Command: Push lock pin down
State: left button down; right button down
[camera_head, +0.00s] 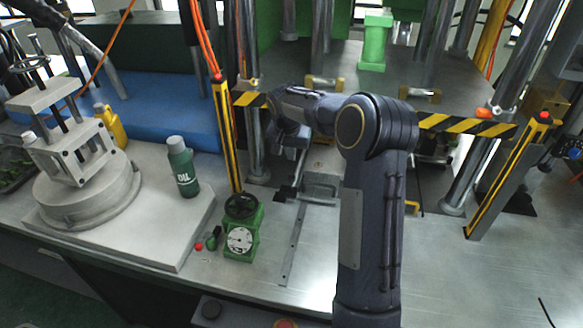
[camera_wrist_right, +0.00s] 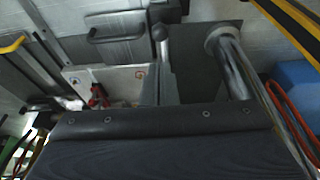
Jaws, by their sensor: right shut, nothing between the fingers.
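My right arm reaches in from the bottom of the head view. Its wrist bends left to my right gripper (camera_head: 296,158), which points down near the front of the press and is partly hidden by the arm. It is shut and empty. A slim metal pin with a rounded end (camera_wrist_right: 159,33), which looks like the lock pin, stands beside a dark handle (camera_wrist_right: 118,36) in that view. I cannot tell whether the gripper touches the pin. My left gripper is not in view.
Yellow-black striped guards (camera_head: 468,125) and steel columns (camera_head: 466,175) flank the press. A green dial gauge block (camera_head: 240,240), a green oil bottle (camera_head: 183,167) and a grey clamp fixture (camera_head: 85,190) stand to the left. The metal table (camera_head: 470,270) is clear at front right.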

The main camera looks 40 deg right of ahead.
aim_at(292, 178)
jog(key=p+x, duration=0.1)
jog(key=x, duration=0.5)
jog(key=shift+s+a+f+p, duration=0.1)
jog(key=shift+s+a+p, duration=0.1)
jog(key=shift+p, duration=0.15)
jog(key=shift+f, duration=0.7)
jog(key=shift+f, duration=0.15)
notch_tip(292, 178, down, 3)
jog(key=b, duration=0.3)
jog(key=shift+s+r, duration=0.1)
jog(key=shift+r, duration=0.15)
jog(key=shift+f, duration=0.1)
